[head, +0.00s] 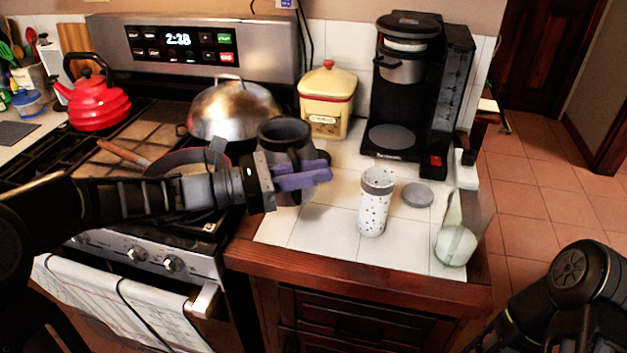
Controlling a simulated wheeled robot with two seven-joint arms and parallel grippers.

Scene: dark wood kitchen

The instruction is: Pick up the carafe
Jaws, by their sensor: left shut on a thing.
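The dark grey, open-topped carafe (284,133) is upright at the left part of the white tiled counter, by the stove's edge. My left gripper (302,178) reaches in from the left and is shut on the carafe, with its purple fingers across the body. The fingers hide much of the carafe's lower part, and I cannot tell whether its base touches the counter. My right arm shows at the lower right, but its gripper is out of view.
A speckled tumbler (375,203), a grey lid (417,195) and a clear glass vessel (457,243) stand to the right. A coffee maker (391,138) and yellow canister (327,100) are behind. The stove holds a domed pan (233,110), a skillet and a red kettle (93,100).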

